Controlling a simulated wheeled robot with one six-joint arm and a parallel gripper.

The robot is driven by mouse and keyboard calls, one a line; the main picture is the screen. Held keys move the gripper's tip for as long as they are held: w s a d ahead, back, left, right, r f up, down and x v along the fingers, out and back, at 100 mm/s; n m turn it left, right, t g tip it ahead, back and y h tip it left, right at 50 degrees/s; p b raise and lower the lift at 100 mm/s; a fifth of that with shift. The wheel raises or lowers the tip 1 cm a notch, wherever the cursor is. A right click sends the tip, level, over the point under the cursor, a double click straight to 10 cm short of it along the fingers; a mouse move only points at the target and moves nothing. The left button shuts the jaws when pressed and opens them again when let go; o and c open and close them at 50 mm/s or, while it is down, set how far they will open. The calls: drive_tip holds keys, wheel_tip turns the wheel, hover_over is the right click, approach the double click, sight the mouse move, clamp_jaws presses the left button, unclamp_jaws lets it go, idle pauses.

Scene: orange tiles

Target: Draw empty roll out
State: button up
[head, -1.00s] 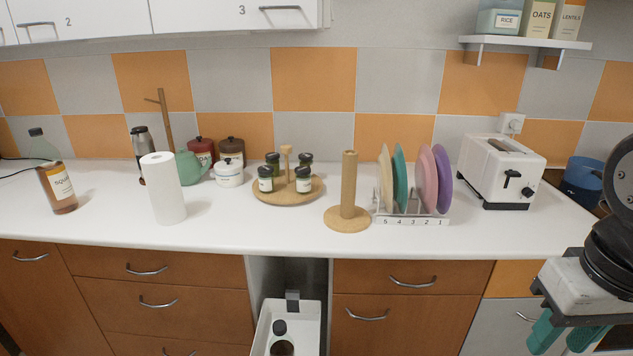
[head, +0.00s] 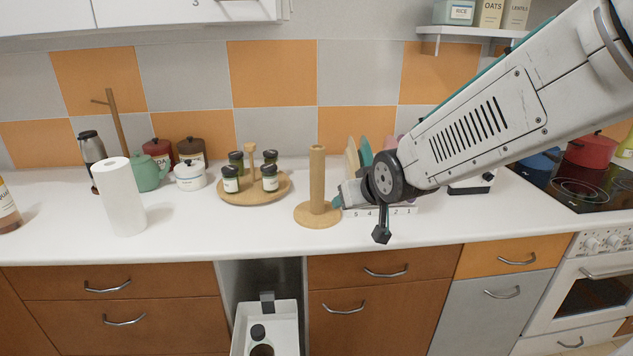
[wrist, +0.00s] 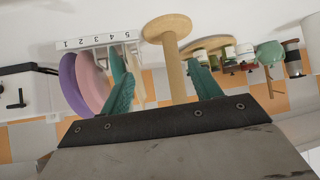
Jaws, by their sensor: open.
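The empty roll (head: 317,178) is a plain light-brown tube standing upright on a round wooden base (head: 303,215). In the wrist view, which is upside down, the empty roll (wrist: 174,75) runs up between my two teal fingers. My gripper (head: 340,201) is beside its right side, low near the base; in the wrist view my gripper (wrist: 163,85) is open with clear gaps on both sides of the roll. I cannot tell whether the fingertips reach past it. A full white paper roll (head: 121,197) stands to the left.
A plate rack (head: 400,210) with several coloured plates is close to the right, partly hidden by my arm. A round wooden tray (head: 262,194) with several jars is to the left. An open pull-out drawer (head: 289,320) holding a bottle is below. The counter front is clear.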

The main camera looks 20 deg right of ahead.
sight(320, 175)
drive_tip(key=w+f+t, duration=0.1)
drive_tip(key=w+t, duration=0.1)
drive_tip(key=w, duration=0.2)
drive_tip(key=w+a+t, duration=0.1)
drive_tip(key=w+t, duration=0.2)
drive_tip(key=w, duration=0.1)
drive_tip(key=w+f+t+y, duration=0.1)
drive_tip(key=w+t, duration=0.2)
drive_tip(key=w, duration=0.1)
drive_tip(key=shift+w+a+f, duration=0.25)
drive_tip(key=shift+a+f, duration=0.1)
drive_tip(key=shift+a, duration=0.05)
drive_tip(key=w, duration=0.7)
drive_tip(key=shift+w+a, duration=0.3)
drive_tip(key=c, duration=1)
